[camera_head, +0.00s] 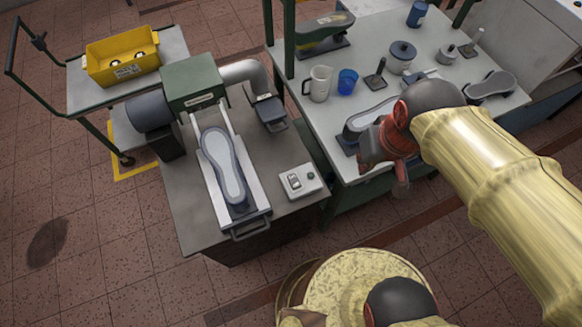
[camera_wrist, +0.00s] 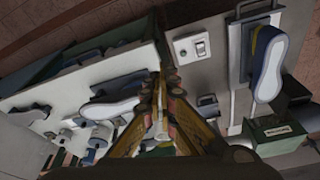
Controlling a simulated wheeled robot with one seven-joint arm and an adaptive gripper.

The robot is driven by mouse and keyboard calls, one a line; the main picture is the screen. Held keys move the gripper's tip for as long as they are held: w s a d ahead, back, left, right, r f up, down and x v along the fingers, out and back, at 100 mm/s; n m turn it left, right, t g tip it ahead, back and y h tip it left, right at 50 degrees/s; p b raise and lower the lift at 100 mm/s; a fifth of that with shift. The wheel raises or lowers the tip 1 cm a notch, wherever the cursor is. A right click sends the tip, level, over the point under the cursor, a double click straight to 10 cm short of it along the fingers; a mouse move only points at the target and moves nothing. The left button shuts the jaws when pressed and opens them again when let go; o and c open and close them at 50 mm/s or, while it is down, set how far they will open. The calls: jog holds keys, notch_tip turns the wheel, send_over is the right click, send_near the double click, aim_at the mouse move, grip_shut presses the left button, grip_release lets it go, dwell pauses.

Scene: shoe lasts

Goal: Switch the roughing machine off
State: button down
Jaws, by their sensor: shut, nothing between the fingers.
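The roughing machine stands on a grey bench at left, with a green housing (camera_head: 192,82) and a dark motor drum (camera_head: 149,111). Its pale control box (camera_head: 297,182) sits at the bench's front right corner and carries a rocker switch (camera_head: 294,181) and a round knob (camera_head: 310,174). The control box also shows in the wrist view (camera_wrist: 192,47); I cannot tell the switch's position. A shoe last, sole up (camera_head: 223,165), lies on the machine's sliding tray (camera_head: 256,199). My gripper (camera_head: 400,186) is shut and empty, right of the box and apart from it; it also shows in the wrist view (camera_wrist: 162,88).
A white worktable (camera_head: 430,105) at right holds lasts, a jug (camera_head: 318,83), a blue cup (camera_head: 347,81) and a lidded pot (camera_head: 401,56). A yellow bin (camera_head: 122,56) stands on a cart at back left. A green post (camera_head: 288,40) rises at the worktable's left edge.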

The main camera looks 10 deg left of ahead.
aim_at(291, 177)
jog(key=w+a+f+n+g, duration=0.1)
jog(key=w+a+f, duration=0.3)
jog(key=a+f, duration=0.2)
jog(key=w+a+f+n+g+p, duration=0.1)
jog(key=w+a+f+n, duration=0.1)
jog(key=w+a+f, duration=0.2)
jog(key=a+f, duration=0.3)
jog(key=a, duration=0.4)
jog(key=shift+a+g+h, duration=0.2)
jog(key=shift+g+h, duration=0.2)
notch_tip(291, 177, down, 14)
jog(key=b, duration=0.3)
